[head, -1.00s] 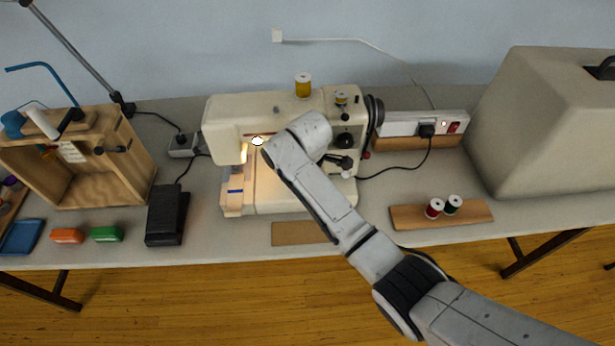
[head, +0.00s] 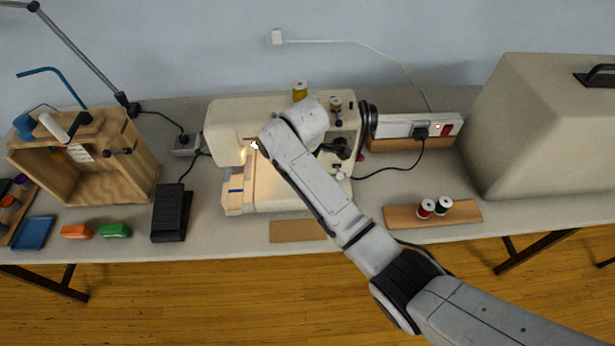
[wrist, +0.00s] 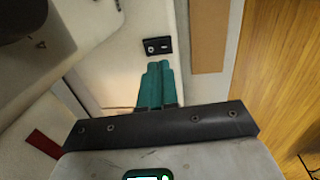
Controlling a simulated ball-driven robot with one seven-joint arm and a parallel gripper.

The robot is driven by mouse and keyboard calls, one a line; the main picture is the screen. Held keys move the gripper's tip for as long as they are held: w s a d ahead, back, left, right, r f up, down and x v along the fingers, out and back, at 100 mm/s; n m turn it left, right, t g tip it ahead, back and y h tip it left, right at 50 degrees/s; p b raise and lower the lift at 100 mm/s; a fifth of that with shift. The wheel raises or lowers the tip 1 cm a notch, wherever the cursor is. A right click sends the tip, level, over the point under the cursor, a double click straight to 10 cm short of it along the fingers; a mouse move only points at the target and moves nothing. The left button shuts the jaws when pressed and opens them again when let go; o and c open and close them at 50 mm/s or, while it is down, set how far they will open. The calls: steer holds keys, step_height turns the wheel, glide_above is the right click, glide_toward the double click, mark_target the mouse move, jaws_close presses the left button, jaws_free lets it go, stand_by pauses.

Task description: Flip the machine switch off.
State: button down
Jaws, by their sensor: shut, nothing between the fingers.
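The cream sewing machine (head: 228,116) stands on the table at the centre of the head view, partly covered by my arm. In the wrist view its pale body (wrist: 110,85) carries a small black panel (wrist: 158,46) with a light-marked rocker on its left half and a dark part on its right. I cannot tell the rocker's position. My gripper (wrist: 158,64) has teal fingers pressed together, empty, with their tips just below the panel in the picture. I cannot tell whether they touch it. My arm hides the gripper and panel in the head view.
A power strip (head: 392,126) with a black plug and red switch (head: 447,130) lies right of the machine. Thread spools stand on a wooden board (head: 465,214). A large beige case (head: 540,130) fills the right. A black pedal (head: 170,213) lies left.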

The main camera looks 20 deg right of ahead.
step_height(320, 180, up, 8)
steer(key=shift+s+a+f+b, duration=0.15)
steer(key=shift+s+a+b, duration=0.05)
steer(key=shift+s+b, duration=0.25)
